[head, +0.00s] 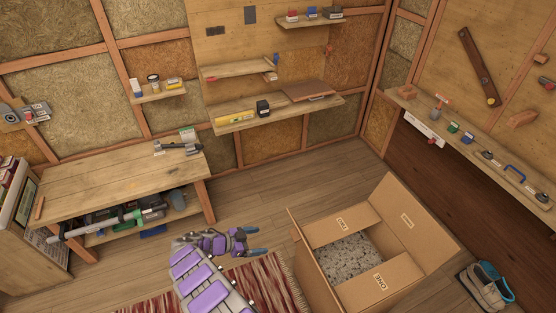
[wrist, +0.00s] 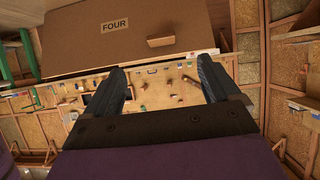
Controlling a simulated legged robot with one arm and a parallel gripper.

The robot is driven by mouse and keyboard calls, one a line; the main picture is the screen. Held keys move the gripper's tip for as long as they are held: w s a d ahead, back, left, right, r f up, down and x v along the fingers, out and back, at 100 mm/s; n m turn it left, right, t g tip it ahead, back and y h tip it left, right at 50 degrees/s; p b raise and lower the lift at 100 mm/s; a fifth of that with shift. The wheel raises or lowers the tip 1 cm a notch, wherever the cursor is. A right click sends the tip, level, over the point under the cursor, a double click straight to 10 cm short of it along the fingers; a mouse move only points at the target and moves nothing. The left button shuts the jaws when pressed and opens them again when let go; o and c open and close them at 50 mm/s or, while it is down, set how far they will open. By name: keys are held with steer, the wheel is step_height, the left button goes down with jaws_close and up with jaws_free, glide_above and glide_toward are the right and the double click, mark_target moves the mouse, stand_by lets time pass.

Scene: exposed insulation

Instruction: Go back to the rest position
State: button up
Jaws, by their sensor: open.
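My gripper (head: 256,241) shows in the head view at the lower middle, at the end of my purple and grey arm. It is held above the floor, left of the open cardboard box (head: 408,268), and points to the right. In the wrist view my gripper (wrist: 166,84) has its two dark fingers spread apart with nothing between them. A brown surface labelled FOUR (wrist: 115,27) fills the upper part of the wrist view, beyond the fingertips.
A wooden workbench (head: 110,180) with tools stands at the left. Wall shelves (head: 285,112) hold small items. A long shelf (head: 470,150) with tools runs along the right wall. Shoes (head: 487,287) lie at the lower right. A red rug (head: 240,285) lies under my arm. Floor (head: 270,196) behind my gripper is clear.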

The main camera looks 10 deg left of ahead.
steer(key=shift+r, duration=0.1)
steer(key=s+d+r+n+g+y, duration=0.2)
steer(key=d+r+g, duration=0.1)
steer(key=d+r, duration=0.55)
steer(key=s+d+r+n+g+y, duration=0.25)
steer(key=d+r, duration=0.25)
steer(key=r, duration=0.7)
steer(key=s+d+r+n+g+y, duration=0.1)
steer(key=d+r+n+g, duration=0.15)
steer(key=d+r, duration=0.65)
steer(key=s+d+r+n+g+y+b, duration=0.1)
steer(key=s+d+r, duration=0.35)
steer(key=s, duration=0.25)
steer(key=s+d+r+n+g+y, duration=0.1)
steer(key=s+d+r+y, duration=0.1)
steer(key=s+d+r, duration=0.3)
steer(key=s+d+r+n+t+y, duration=0.1)
steer(key=s+d+n+y, duration=0.1)
steer(key=s, duration=1.4)
steer(key=shift+s+d+r, duration=0.15)
steer(key=shift+d+r, duration=0.05)
steer(key=shift+d, duration=0.2)
steer(key=shift+f+b, duration=0.1)
steer(key=shift+b, duration=0.25)
